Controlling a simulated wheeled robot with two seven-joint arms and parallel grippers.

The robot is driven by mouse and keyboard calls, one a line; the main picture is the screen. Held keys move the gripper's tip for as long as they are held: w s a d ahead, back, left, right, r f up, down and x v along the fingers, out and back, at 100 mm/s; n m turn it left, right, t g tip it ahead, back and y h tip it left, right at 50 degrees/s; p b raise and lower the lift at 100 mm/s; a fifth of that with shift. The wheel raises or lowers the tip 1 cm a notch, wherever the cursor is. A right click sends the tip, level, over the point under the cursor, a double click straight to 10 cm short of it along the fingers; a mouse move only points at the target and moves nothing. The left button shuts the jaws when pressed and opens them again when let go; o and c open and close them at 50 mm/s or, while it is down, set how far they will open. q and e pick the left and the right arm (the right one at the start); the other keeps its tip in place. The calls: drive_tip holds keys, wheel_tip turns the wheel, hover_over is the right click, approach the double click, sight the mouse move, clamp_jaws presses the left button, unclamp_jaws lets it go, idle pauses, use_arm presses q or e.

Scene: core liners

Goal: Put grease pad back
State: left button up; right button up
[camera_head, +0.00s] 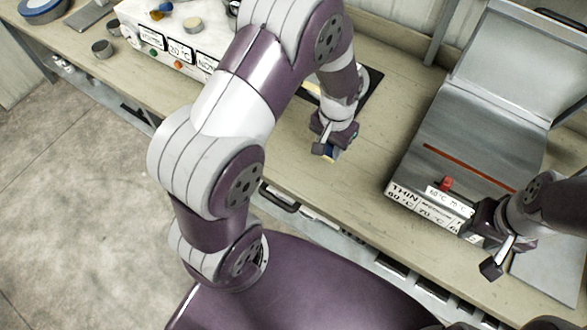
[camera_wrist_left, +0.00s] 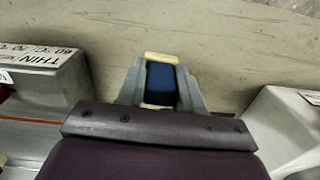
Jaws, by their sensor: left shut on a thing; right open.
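My left gripper (camera_head: 329,149) is over the bare middle of the bench, left of the open steel machine. It is shut on a small blue block with cream ends, which looks like the grease pad (camera_head: 332,154). In the left wrist view the pad (camera_wrist_left: 161,84) sits between the two grey fingers, with bench top behind it. I cannot tell whether it touches the bench. My right gripper (camera_head: 497,256) is open and empty near the machine's front right corner.
The steel machine (camera_head: 475,125) has its lid raised, a red knob (camera_head: 446,183) and labels "THIN". A white control box (camera_head: 160,42) stands at the back left. A dark plate (camera_head: 373,82) lies partly hidden behind my left arm. The bench (camera_head: 355,185) between is clear.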

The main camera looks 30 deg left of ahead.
use_arm(q)
drive_tip(key=shift+n, duration=0.3)
drive_tip(key=w+a+f+p, duration=0.1)
drive_tip(key=a+f, duration=0.1)
drive_tip(key=a, duration=0.1)
drive_tip(key=w+a+f+p, duration=0.1)
drive_tip(key=a+f, duration=0.1)
drive_tip(key=a, duration=0.2)
drive_tip(key=w+a+f, duration=0.2)
drive_tip(key=a+f, duration=0.1)
drive_tip(key=a, duration=0.1)
drive_tip(key=shift+a+p, duration=0.15)
drive_tip(key=shift+p, duration=0.25)
drive_tip(key=shift+a+f, duration=0.2)
drive_tip(key=shift+a, duration=0.05)
wheel_tip(320, 180, down, 4)
drive_tip(key=shift+w+a+p, duration=0.1)
drive_tip(key=shift+a+p, duration=0.05)
drive_tip(key=shift+p, duration=0.55)
drive_tip(key=shift+w+f, duration=0.1)
drive_tip(key=shift+f, duration=0.1)
drive_tip(key=o, duration=1)
drive_tip(key=shift+f, duration=0.1)
use_arm(e)
drive_tip(key=r, duration=0.2)
drive_tip(key=a+r, duration=0.1)
drive_tip(key=shift+w+r, duration=0.3)
drive_tip(key=shift+r, duration=0.1)
